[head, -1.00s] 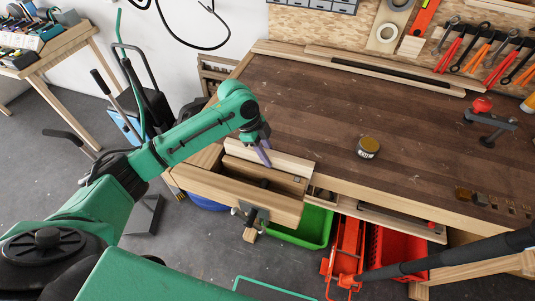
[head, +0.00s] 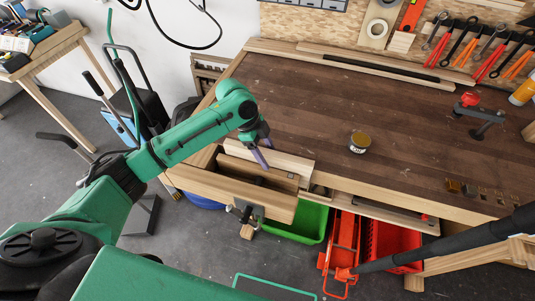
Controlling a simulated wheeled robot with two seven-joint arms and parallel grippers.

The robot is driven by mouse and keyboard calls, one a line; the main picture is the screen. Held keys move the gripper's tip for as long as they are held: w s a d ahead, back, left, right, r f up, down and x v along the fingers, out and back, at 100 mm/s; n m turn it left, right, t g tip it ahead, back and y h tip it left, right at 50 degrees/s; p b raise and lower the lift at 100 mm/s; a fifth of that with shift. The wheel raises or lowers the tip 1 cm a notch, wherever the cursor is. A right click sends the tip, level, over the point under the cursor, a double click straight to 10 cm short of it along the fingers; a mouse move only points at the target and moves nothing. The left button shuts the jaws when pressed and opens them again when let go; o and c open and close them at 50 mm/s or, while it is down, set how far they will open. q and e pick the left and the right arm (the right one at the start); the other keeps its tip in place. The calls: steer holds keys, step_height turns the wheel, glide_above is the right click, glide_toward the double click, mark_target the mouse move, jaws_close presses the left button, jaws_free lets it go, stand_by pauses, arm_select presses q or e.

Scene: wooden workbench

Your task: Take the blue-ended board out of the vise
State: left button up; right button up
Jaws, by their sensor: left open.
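A wooden vise (head: 228,193) is mounted at the front left corner of the workbench, with its screw and handle below the front jaw. A pale board (head: 290,167) stands on edge behind the front jaw, along the bench side. I see no blue end on it; part of it is hidden behind my gripper. My left gripper (head: 264,151) is open, with its two purplish fingers apart, pointing down at the pale board's upper edge. I cannot tell whether the fingers touch the board or straddle it. My right gripper is out of view.
On the workbench (head: 300,105) a small tin (head: 360,142) stands right of the vise. A red-knobbed clamp (head: 478,115) is farther right. Long strips (head: 350,62) lie at the back. Green (head: 300,222) and red (head: 392,240) crates sit below. The bench middle is clear.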

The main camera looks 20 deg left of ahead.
arm_select(q)
steer(key=b+v, duration=0.1)
steer(key=v, duration=1.3)
steer(key=shift+s+a, duration=0.1)
